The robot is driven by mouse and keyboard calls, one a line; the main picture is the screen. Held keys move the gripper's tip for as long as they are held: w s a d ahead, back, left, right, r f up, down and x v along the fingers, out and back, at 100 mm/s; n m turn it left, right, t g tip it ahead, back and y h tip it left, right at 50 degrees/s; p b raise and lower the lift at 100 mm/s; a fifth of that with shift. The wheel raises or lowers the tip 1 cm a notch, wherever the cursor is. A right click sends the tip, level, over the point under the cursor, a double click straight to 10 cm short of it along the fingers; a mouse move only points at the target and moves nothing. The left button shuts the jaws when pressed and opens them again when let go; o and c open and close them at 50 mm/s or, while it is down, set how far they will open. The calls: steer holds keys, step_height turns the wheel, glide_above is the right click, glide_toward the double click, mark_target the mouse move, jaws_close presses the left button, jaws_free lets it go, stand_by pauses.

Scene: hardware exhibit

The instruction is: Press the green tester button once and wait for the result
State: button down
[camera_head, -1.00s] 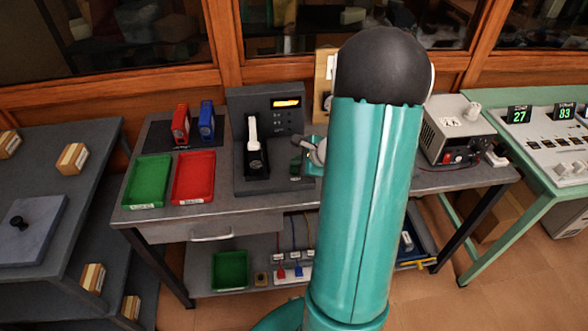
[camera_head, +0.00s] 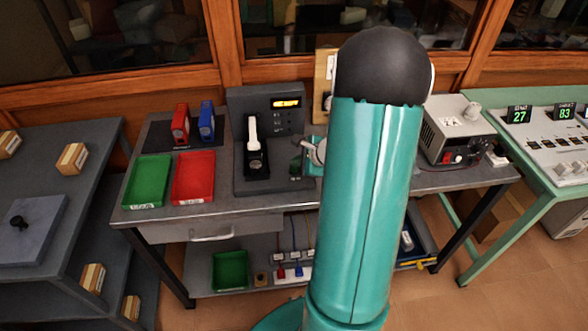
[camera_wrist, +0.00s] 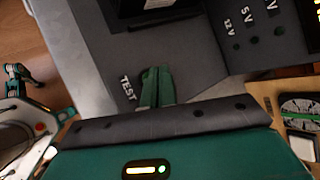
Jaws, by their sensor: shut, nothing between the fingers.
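The tester (camera_head: 240,112) is a dark grey unit on the middle bench, with a lit orange display (camera_head: 286,102) and a white lever-like part (camera_head: 253,132) at its front. In the wrist view, the white TEST label (camera_wrist: 127,88) is on the tester's grey surface. My gripper (camera_wrist: 155,84) is shut and empty, its green fingertips right beside this label, against or just above the surface. The green button cannot be made out separately; the fingers likely cover it. In the head view, my gripper (camera_head: 298,158) shows at the tester's right side, partly hidden by my arm.
A green tray (camera_head: 148,182) and a red tray (camera_head: 193,178) lie left of the tester, with red (camera_head: 181,125) and blue (camera_head: 207,121) devices behind them. A grey power unit (camera_head: 452,130) stands at the bench's right. A wooden-backed board (camera_head: 324,72) stands behind.

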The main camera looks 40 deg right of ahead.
mark_target(297, 172)
steer(key=shift+f, duration=0.1)
stand_by(0.6)
steer(key=shift+f, duration=0.3)
steer(key=shift+f, duration=0.45)
stand_by(0.6)
steer(key=shift+r, duration=0.9)
steer(key=shift+r, duration=2.45)
